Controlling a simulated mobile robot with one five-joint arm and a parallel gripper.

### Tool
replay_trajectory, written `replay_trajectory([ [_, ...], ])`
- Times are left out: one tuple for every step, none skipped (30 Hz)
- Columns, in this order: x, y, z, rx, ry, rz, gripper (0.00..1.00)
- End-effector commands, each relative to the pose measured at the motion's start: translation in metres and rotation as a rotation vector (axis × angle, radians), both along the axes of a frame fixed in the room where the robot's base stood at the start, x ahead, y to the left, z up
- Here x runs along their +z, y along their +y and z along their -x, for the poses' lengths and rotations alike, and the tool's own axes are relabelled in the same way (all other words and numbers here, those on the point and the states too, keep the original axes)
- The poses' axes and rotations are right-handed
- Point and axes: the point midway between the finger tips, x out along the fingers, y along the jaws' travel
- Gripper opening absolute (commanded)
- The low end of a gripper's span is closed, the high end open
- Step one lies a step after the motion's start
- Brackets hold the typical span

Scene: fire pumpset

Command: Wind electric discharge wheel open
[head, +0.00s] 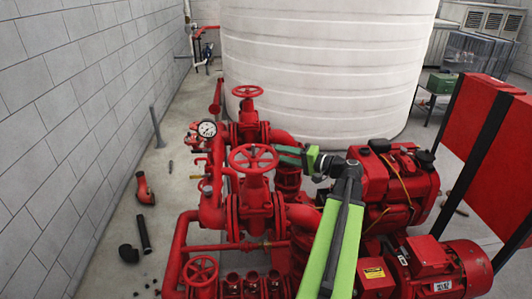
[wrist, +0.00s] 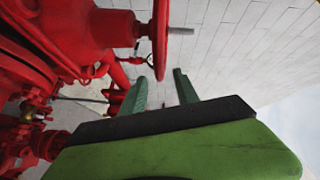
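Three red handwheels show on the red pump pipework in the head view: a middle one (head: 253,158), a far one (head: 247,91) and a low front-left one (head: 200,270). I cannot tell by any label which is the electric discharge wheel. My gripper (head: 280,155) is just right of the middle wheel's rim, at about its height. In the wrist view a red wheel (wrist: 160,38) shows edge-on on its stem. My gripper (wrist: 159,76) is open there, its two green fingers on either side of the wheel's lower rim end in the picture. I see no clear contact.
A red engine (head: 395,185) and red electric motor (head: 455,268) stand right of the valves. A pressure gauge (head: 207,128) sits left of the wheels. A large white tank (head: 325,65) stands behind. Loose pipe pieces (head: 144,233) lie on the floor by the left wall.

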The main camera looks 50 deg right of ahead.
Motion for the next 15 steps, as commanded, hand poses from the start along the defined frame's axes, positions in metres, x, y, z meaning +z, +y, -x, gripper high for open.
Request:
replay_trajectory([
  [-0.002, 0.003, -0.013, 0.003, 0.0, 0.0, 0.37],
  [-0.003, 0.005, -0.02, 0.005, 0.0, 0.0, 0.37],
  [-0.004, 0.007, -0.029, 0.003, 0.0, 0.001, 0.37],
  [-0.004, 0.009, -0.035, 0.004, 0.0, 0.001, 0.37],
  [-0.004, 0.011, -0.04, 0.005, 0.0, 0.001, 0.37],
  [-0.005, 0.012, -0.047, 0.003, 0.0, 0.001, 0.37],
  [-0.005, 0.013, -0.051, 0.004, 0.0, 0.001, 0.37],
  [-0.005, 0.014, -0.055, 0.004, 0.0, 0.001, 0.37],
  [-0.006, 0.015, -0.059, 0.003, 0.0, 0.001, 0.37],
  [-0.006, 0.015, -0.061, 0.002, 0.0, 0.001, 0.37],
  [-0.006, 0.016, -0.063, 0.002, 0.0, 0.001, 0.37],
  [-0.006, 0.017, -0.065, 0.002, 0.0, 0.001, 0.37],
  [-0.006, 0.017, -0.066, 0.002, 0.0, 0.001, 0.37],
  [-0.006, 0.017, -0.067, 0.002, 0.0, 0.001, 0.37],
  [-0.006, 0.018, -0.067, 0.002, 0.0, 0.001, 0.37],
])
